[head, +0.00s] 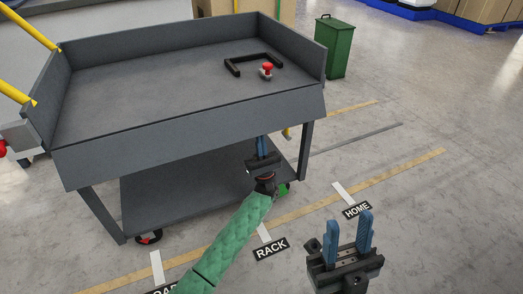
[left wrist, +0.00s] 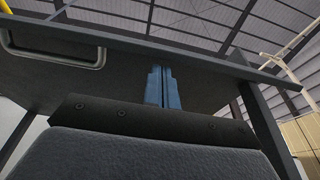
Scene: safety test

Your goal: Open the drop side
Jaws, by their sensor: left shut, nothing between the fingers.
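The grey cart's drop side (head: 190,132) is the long front panel. It slopes outward and down from the deck's front edge, below the level of the side walls. A silver U-shaped handle (left wrist: 55,55) is on that panel, left of the fingers. My right gripper (head: 348,236) is open and empty over the floor.
On the deck (head: 150,90) lie a black U-shaped bracket (head: 240,68) and a red-topped item (head: 267,70). The cart has a lower shelf (head: 180,190). A green bin (head: 335,48) stands behind right. Floor labels RACK (head: 271,249) and HOME (head: 357,209) mark open floor in front.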

